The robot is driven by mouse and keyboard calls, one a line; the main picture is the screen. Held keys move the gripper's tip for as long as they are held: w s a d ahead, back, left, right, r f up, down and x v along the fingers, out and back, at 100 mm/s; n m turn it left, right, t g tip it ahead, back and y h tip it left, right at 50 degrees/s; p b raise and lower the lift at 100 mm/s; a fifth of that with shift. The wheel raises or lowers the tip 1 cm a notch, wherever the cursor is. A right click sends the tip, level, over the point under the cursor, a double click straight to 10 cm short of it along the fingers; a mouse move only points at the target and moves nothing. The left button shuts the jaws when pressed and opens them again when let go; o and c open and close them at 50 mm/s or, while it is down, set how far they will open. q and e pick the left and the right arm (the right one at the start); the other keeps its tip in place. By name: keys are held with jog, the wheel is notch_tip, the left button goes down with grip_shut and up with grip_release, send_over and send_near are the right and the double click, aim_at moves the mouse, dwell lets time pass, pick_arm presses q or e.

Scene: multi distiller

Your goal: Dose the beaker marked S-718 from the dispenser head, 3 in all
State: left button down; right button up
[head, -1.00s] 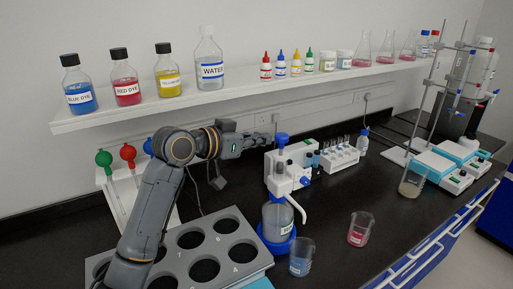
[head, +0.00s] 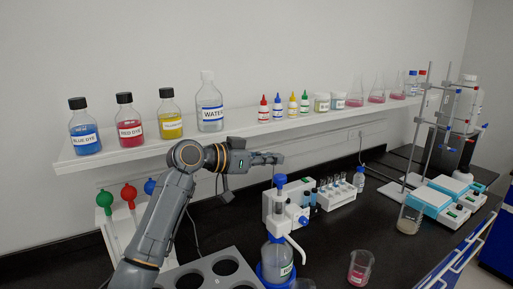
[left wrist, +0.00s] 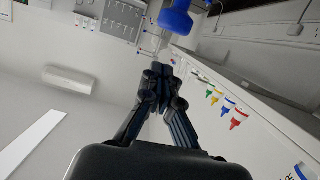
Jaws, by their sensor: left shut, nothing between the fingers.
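The dispenser head (head: 279,205) is white with a blue knob (head: 280,181) on top and a curved white spout. It sits on a clear bottle (head: 277,256) in a blue base. My left gripper (head: 280,158) is shut and empty, just above the knob in the head view. In the left wrist view the gripper (left wrist: 160,70) points towards the blue knob (left wrist: 177,20), apart from it. A beaker of red liquid (head: 361,267) stands right of the dispenser. Another beaker's rim (head: 303,284) shows at the bottom edge. The marking S-718 is not readable. My right gripper is out of view.
A white shelf (head: 115,160) with dye bottles, a water bottle and flasks runs behind the arm. A grey holed rack (head: 205,268) lies in front. Test tubes stand in a white rack (head: 335,196).

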aim_at(280, 182)
pick_arm(q)
jog(key=f, duration=0.3)
jog(key=shift+s+a+f+p, duration=0.1)
jog(key=shift+a+p, duration=0.1)
jog(key=shift+p, duration=0.15)
jog(key=shift+d, duration=0.1)
jog(key=shift+f, duration=0.1)
notch_tip(280, 182, down, 3)
jog(key=shift+r+b, duration=0.15)
jog(key=shift+b, duration=0.95)
